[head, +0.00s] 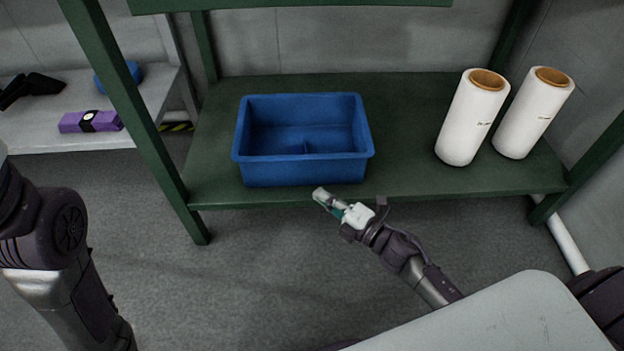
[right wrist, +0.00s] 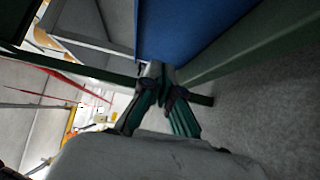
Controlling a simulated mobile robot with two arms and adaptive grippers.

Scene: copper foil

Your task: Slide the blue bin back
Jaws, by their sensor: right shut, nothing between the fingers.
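The blue bin (head: 305,172) is an open, empty-looking box on the left half of a green shelf (head: 405,135), close to its front edge. A low divider shows inside it. My right gripper (head: 320,194) is shut and empty, just in front of the bin's front wall near its lower right part. In the right wrist view the closed fingertips (right wrist: 160,72) are at the lower end of the blue bin's wall (right wrist: 195,30); I cannot tell if they touch. My left arm shows at the left of the head view, but its gripper is out of view.
Two white rolls (head: 472,117) (head: 533,112) stand on the shelf's right side. Green posts (head: 130,110) frame the shelf. A grey shelf at left holds a purple box (head: 90,122) and a blue item (head: 119,75). Shelf space behind the bin is clear.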

